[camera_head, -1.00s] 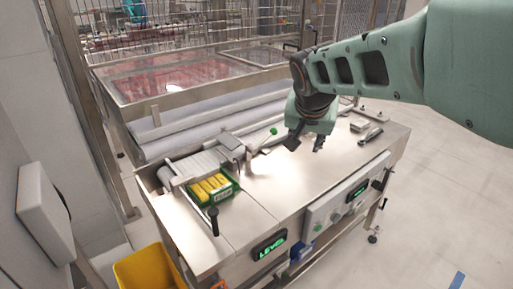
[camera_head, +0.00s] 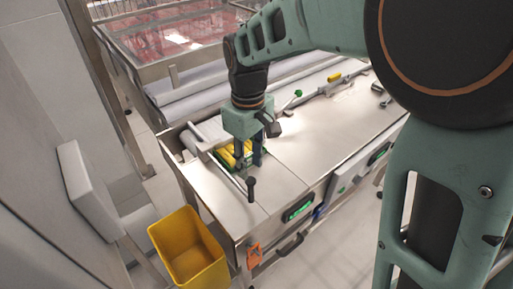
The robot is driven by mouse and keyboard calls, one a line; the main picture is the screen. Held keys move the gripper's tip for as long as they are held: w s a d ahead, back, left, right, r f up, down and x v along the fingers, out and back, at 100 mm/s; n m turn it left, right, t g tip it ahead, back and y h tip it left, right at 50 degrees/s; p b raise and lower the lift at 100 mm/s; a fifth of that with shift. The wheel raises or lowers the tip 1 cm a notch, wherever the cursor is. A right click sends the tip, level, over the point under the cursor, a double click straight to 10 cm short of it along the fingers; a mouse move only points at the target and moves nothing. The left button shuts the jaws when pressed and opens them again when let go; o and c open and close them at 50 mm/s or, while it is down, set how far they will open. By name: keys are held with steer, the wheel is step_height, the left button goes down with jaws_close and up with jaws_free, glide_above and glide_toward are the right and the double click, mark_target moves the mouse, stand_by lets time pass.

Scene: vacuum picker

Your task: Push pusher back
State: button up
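A metal bar with a black handle (camera_head: 251,188), which looks like the pusher, is at the left end of the steel worktop (camera_head: 300,150). A green tray (camera_head: 224,163) holding yellow pieces (camera_head: 226,158) sits beside it. My gripper (camera_head: 249,164) points down over the tray's right part, just behind the black handle and apart from it. Its two dark fingers look spread, with a gap between them. The fingers hide part of the tray and its yellow pieces; whether they touch these I cannot tell.
A lever with a green knob (camera_head: 298,93) stands behind the gripper to the right. A yellow piece (camera_head: 334,77) lies farther back. A yellow bin (camera_head: 190,250) stands on the floor at the front left. The worktop's right part is mostly clear.

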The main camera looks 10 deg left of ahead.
mark_target(251, 182)
step_height(251, 182, down, 11)
steer(key=shift+d+r, duration=0.1)
steer(key=shift+r, duration=0.1)
stand_by(0.3)
jaws_close()
